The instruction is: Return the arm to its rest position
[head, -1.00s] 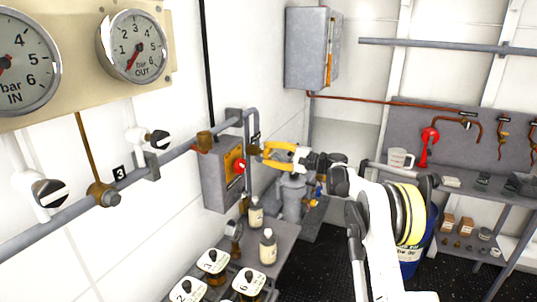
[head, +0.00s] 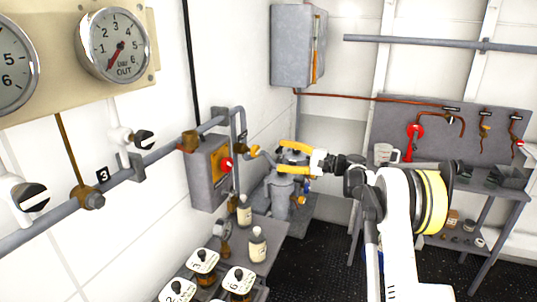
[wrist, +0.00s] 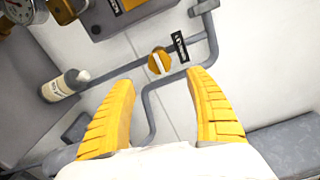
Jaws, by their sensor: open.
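My gripper (head: 281,157) has yellow fingers, and they are spread apart with nothing between them. In the head view it is in front of the grey pump-like unit in the back corner, right of the grey control box (head: 208,172) with the red knob. My white arm reaches up to it from the lower right. In the wrist view both fingers of my gripper (wrist: 160,100) stand open, with the wall and a bent grey pipe behind the gap. An orange valve knob (wrist: 159,61) shows beyond the fingertips, apart from them.
A bench at the lower middle holds bottles (head: 257,245) and several numbered jars (head: 203,262). A grey pipe with valves runs along the left wall below gauges (head: 113,45). Dark floor (head: 310,262) is open between bench and shelving.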

